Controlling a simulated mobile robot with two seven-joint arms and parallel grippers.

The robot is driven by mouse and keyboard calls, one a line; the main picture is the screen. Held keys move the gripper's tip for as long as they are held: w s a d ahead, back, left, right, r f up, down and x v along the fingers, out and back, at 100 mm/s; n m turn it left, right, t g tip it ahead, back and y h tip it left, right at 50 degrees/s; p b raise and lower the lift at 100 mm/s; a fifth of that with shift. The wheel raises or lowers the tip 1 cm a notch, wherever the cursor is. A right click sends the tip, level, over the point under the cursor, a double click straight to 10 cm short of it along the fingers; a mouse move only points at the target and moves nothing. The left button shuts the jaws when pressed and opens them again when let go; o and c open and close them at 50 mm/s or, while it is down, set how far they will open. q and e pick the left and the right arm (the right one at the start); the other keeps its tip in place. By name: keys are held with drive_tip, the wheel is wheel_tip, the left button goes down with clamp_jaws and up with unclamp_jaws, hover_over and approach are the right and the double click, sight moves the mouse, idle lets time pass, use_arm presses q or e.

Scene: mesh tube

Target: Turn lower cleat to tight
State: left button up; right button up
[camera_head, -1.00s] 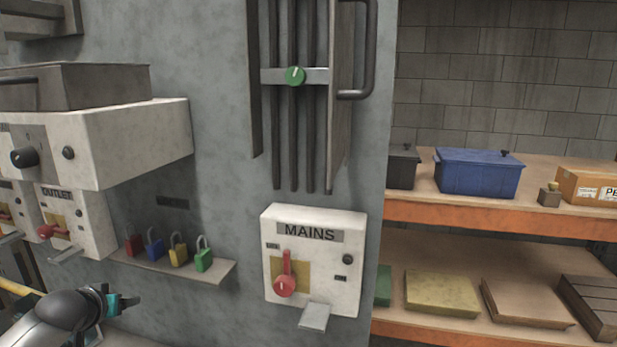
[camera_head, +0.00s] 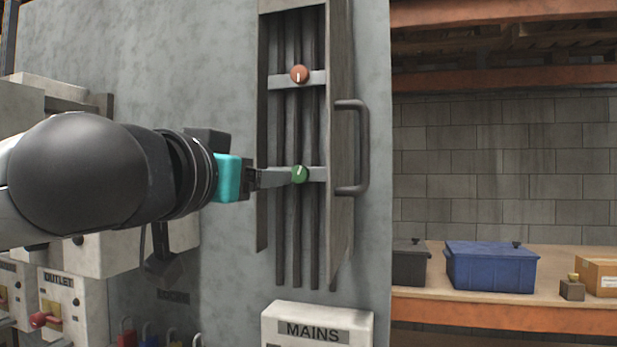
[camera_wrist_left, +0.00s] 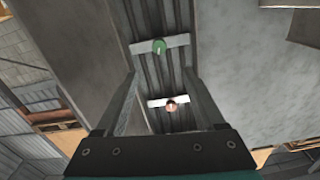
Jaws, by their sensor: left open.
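The lower cleat is a round green knob (camera_head: 300,174) on a pale crossbar over dark vertical cables in an open-fronted duct. Its white mark is slightly tilted. The upper cleat, an orange-red knob (camera_head: 299,74), sits on a crossbar above, its mark pointing down. My left gripper (camera_head: 284,177) comes in from the left, its fingertips right at the green knob; contact cannot be told. In the left wrist view my left gripper (camera_wrist_left: 158,72) is open and empty, with the green knob (camera_wrist_left: 159,46) ahead, just past the fingertips, and the orange knob (camera_wrist_left: 171,106) between the fingers.
The duct's side panel with a dark handle (camera_head: 362,148) stands just right of the green knob. A white MAINS box (camera_head: 318,325) is below. An OUTLET box (camera_head: 62,300) and padlocks are lower left. Shelves with a blue bin (camera_head: 490,267) stand right.

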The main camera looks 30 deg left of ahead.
use_arm(q)
drive_tip(key=p, duration=0.6)
approach(298, 174)
drive_tip(key=x, duration=0.8)
drive_tip(key=shift+w, duration=0.2)
drive_tip(key=shift+c, duration=0.4)
drive_tip(key=shift+a, duration=0.1)
clamp_jaws()
